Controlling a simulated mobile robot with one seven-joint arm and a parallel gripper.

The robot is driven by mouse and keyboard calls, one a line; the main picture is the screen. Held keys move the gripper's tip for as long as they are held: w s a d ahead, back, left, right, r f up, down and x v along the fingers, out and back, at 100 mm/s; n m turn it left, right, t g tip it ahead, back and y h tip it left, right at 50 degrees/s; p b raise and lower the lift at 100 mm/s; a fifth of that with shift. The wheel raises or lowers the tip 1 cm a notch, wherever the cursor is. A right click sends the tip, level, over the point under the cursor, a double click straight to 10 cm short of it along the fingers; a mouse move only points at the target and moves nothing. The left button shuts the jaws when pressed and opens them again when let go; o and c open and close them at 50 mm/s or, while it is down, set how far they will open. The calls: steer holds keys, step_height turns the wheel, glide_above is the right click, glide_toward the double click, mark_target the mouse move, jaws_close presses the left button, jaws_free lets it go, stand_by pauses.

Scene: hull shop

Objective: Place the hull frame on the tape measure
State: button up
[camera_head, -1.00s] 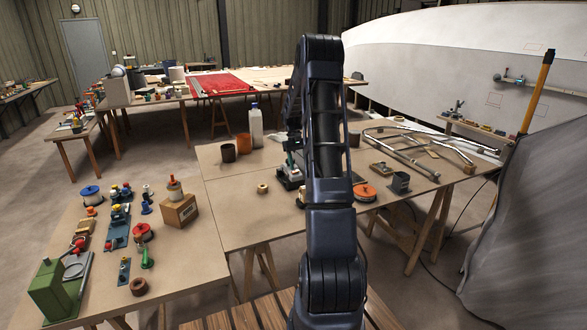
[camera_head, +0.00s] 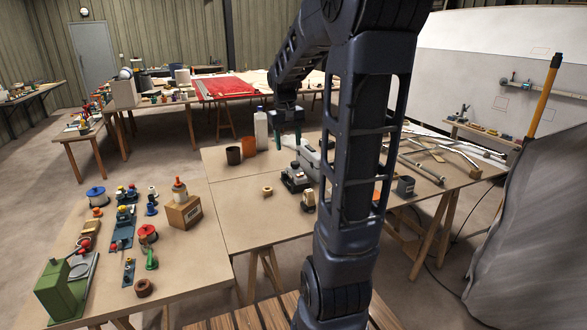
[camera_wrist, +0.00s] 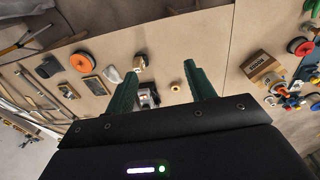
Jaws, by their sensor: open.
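My gripper (camera_head: 287,138) is open and empty above the near worktable, with its green fingers pointing down. In the wrist view its fingers (camera_wrist: 162,70) are spread apart, with a small dark and white tool (camera_wrist: 148,98) below, beside the left finger. A frame of pale metal tubes (camera_head: 425,170) lies at the right of this table; I cannot tell if it is the hull frame. A small pale and dark block (camera_head: 308,200) could be the tape measure, but is too small to tell. An orange disc (camera_wrist: 82,61) lies farther left in the wrist view; my arm mostly hides it in the head view.
A tan ring (camera_head: 267,191) lies on bare tabletop. A white bottle (camera_head: 261,128), a dark cup (camera_head: 233,155) and an orange cup (camera_head: 248,145) stand at the back. A cardboard box (camera_head: 184,213) and several small tools are on the left table. A grey cover hangs at right.

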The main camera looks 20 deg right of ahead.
steer(key=s+a+t, duration=0.2)
steer(key=s+a, duration=0.1)
steer(key=s, duration=0.7)
steer(key=s+a+t+y, duration=0.1)
steer(key=s+a+t, duration=0.1)
steer(key=s, duration=0.8)
steer(key=shift+s+a+r, duration=0.2)
steer(key=shift+s+a, duration=0.1)
steer(key=shift+a, duration=0.6)
